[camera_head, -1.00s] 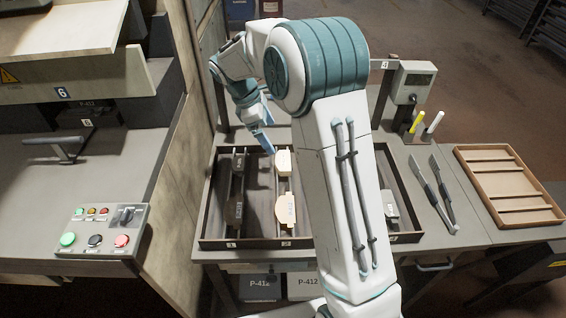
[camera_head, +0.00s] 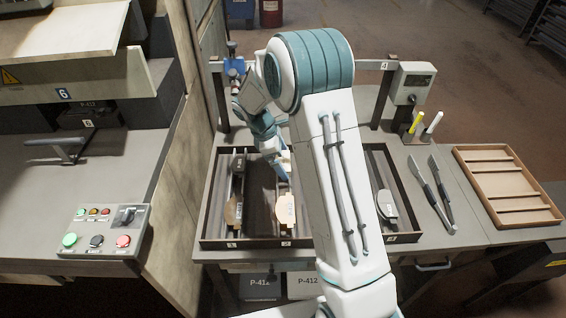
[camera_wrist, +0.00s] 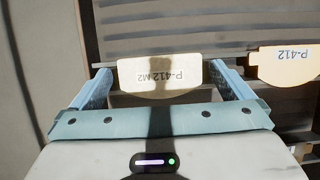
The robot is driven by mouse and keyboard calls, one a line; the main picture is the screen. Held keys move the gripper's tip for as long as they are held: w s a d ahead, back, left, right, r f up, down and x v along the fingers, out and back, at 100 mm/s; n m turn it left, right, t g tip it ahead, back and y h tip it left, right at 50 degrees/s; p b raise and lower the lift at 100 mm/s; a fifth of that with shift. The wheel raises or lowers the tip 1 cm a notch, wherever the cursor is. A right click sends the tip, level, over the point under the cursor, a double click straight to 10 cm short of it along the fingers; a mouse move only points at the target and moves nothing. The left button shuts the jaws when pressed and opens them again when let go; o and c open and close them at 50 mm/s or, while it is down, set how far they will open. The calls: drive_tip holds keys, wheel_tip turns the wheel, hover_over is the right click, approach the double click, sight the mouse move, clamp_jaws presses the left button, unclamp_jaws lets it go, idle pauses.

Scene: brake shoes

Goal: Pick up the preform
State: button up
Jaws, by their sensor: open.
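Beige preforms lie in the dark divided tray (camera_head: 262,243). In the wrist view, a pale preform marked P-412 M2 (camera_wrist: 160,77) lies between the fingertips of my open gripper (camera_wrist: 158,84), with a shadow across its middle. Its text appears upside down. Whether the fingers touch it I cannot tell. A second preform marked P-412 (camera_wrist: 285,64) lies to the right, outside the fingers. In the head view, my gripper (camera_head: 282,164) is over the tray's middle section, above a beige preform (camera_head: 285,210). Another preform (camera_head: 233,210) lies in the left section. My arm hides part of the tray.
A grey part (camera_head: 386,205) lies in the tray's right section. Right of the tray are tongs (camera_head: 437,192), a pen holder with markers (camera_head: 414,130) and an empty slatted wooden tray (camera_head: 508,187). A button panel (camera_head: 103,230) stands at left. The tray has raised walls and dividers.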

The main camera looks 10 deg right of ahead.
drive_tip(key=shift+c, duration=0.3)
drive_tip(key=c, duration=1)
drive_tip(key=shift+r, duration=0.15)
